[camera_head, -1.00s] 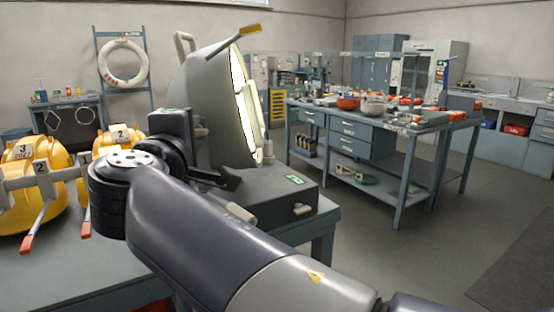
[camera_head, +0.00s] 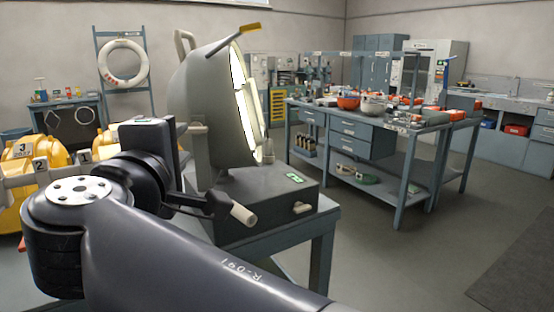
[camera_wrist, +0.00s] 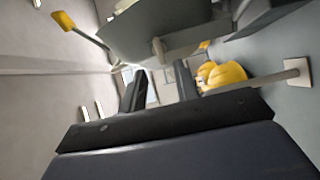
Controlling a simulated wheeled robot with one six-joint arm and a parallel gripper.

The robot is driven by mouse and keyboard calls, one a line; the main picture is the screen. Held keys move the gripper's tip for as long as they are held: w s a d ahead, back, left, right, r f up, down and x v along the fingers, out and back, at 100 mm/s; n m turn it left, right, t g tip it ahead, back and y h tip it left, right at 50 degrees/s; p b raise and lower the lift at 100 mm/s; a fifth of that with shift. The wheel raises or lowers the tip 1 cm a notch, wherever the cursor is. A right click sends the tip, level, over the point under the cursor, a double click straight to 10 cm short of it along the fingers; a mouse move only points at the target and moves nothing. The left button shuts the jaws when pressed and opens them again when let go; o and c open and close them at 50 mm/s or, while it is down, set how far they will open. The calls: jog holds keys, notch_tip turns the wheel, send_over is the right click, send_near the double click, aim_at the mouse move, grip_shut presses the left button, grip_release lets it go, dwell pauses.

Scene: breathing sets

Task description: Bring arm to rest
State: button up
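My arm reaches in from the bottom of the head view, across the left foreground. My gripper (camera_head: 215,204) is at its far end, just left of a dark box and seen partly edge-on. In the wrist view its two dark fingers stand apart, with an empty gap (camera_wrist: 157,82) between them and only background behind. It holds nothing that I can see. How far the fingers are from the box in depth is unclear.
Yellow numbered units (camera_head: 55,152) stand at left, partly behind my arm. A workbench (camera_head: 400,150) with pots is farther right.

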aim_at(193, 129)
jog(key=w, duration=0.7)
jog(key=shift+w, duration=0.35)
jog(key=shift+r+n+p, duration=0.25)
jog(key=shift+n+p, duration=0.15)
jog(key=shift+p, duration=0.55)
jog(key=shift+s+n+p, duration=0.2)
jog(key=shift+n+p, duration=0.2)
jog(key=n+p, duration=0.6)
jog(key=p, duration=0.2)
jog(key=s+b, duration=0.1)
jog(key=s, duration=0.9)
jog(key=shift+s+f, duration=0.2)
jog(key=shift+s, duration=0.2)
